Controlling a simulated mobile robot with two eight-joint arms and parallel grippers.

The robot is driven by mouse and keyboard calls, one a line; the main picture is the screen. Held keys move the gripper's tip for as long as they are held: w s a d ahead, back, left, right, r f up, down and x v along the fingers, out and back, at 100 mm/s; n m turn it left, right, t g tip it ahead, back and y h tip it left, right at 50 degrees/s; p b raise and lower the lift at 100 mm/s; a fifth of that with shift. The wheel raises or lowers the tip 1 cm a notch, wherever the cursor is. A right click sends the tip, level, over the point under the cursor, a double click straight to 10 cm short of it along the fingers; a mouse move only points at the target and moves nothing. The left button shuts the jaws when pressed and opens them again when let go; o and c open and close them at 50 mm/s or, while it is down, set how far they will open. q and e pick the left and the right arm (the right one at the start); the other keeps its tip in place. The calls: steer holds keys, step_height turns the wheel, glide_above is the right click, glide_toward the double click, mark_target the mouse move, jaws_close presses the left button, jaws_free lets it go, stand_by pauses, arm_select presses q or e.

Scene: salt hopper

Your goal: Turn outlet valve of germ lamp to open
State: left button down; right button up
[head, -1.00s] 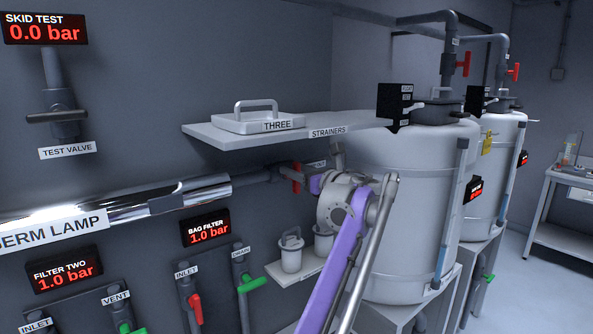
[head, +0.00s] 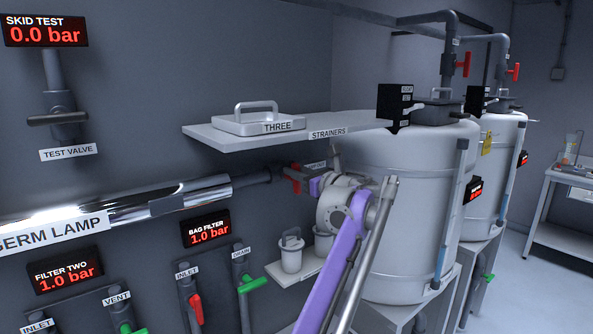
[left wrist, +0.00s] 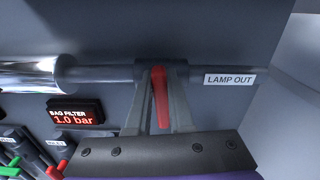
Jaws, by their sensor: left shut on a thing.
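The germ lamp (head: 125,207) is a shiny metal tube on the wall at the left in the head view, and its end shows in the left wrist view (left wrist: 35,75). A dark pipe runs right from it to the outlet valve, whose red handle (left wrist: 160,97) lies between the two fingers of my left gripper (left wrist: 161,85). The gripper is shut on that handle. The label LAMP OUT (left wrist: 230,79) is just right of the valve. In the head view my left gripper (head: 297,180) is at the red handle, which it partly hides. My right gripper is not in view.
A shelf labelled STRAINERS (head: 210,133) juts out above the valve, bearing a lidded part marked THREE. A large white tank (head: 400,220) stands right of my arm. Bag filter valves with a red handle (head: 195,312) and a green handle (head: 252,284) are below.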

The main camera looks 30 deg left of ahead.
arm_select(q)
steer(key=n+p, duration=0.1)
steer(key=n, duration=0.2)
steer(key=s+n+p, duration=0.1)
steer(key=n+p, duration=0.1)
steer(key=n, duration=0.1)
steer(key=n+p, duration=0.1)
steer(key=n, duration=0.1)
steer(key=shift+s+a+f+n, duration=0.15)
steer(key=shift+a+n, duration=0.15)
steer(key=shift+n, duration=0.1)
steer(key=n, duration=0.1)
steer(key=n+p, duration=0.1)
steer(key=shift+s+f+n, duration=0.1)
steer(key=shift+f+n, duration=0.2)
steer(key=shift+n, duration=0.1)
steer(key=shift+s+f+n, duration=0.1)
steer(key=shift+f+n, duration=0.2)
steer(key=shift+n, duration=0.9)
steer(key=shift+a+f+n, duration=0.1)
steer(key=shift+f+n, duration=0.15)
steer(key=shift+n, duration=0.95)
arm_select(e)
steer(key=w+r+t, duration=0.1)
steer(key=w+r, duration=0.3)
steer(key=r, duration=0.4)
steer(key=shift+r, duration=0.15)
arm_select(q)
steer(key=c, duration=0.8)
jaws_free()
